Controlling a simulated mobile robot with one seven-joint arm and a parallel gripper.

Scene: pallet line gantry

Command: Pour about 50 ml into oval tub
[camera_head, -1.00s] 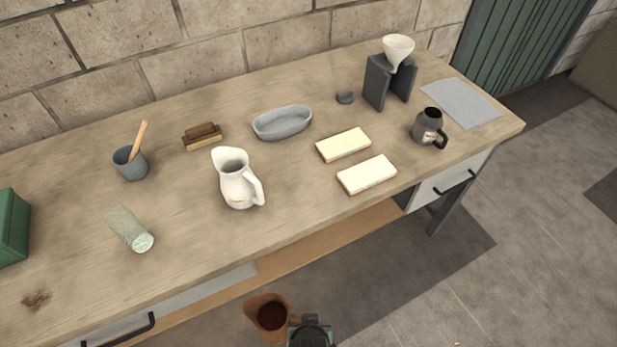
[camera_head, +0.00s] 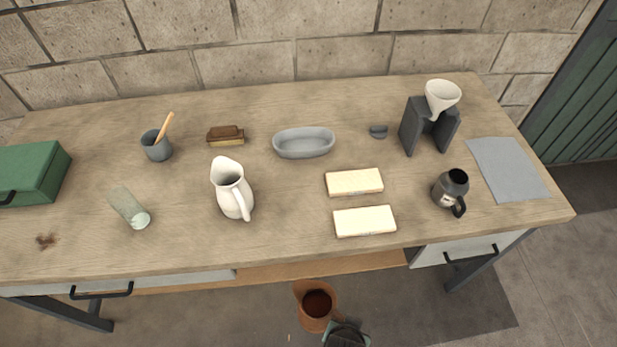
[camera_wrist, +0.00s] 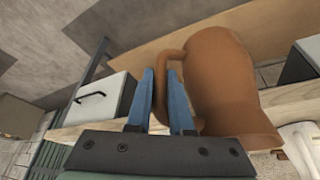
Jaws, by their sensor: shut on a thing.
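The grey oval tub (camera_head: 304,143) stands empty on the bench, toward the back and near the middle. My gripper (camera_wrist: 162,95) is shut on the handle of a brown jug (camera_wrist: 222,85), its blue fingers on either side of the handle in the wrist view. In the head view the jug (camera_head: 301,290) is upright in front of the bench's front edge, with dark liquid inside. It is well apart from the tub. Most of my gripper is hidden in the head view.
A white pitcher (camera_head: 232,192) stands front-left of the tub. Two pale blocks (camera_head: 354,182) lie front-right. A dark mug (camera_head: 451,190), a dripper stand (camera_head: 428,125), a brush (camera_head: 226,136), a grey cup (camera_head: 156,147) and a tipped glass (camera_head: 130,208) are also on the bench. A green box (camera_head: 38,170) is far left.

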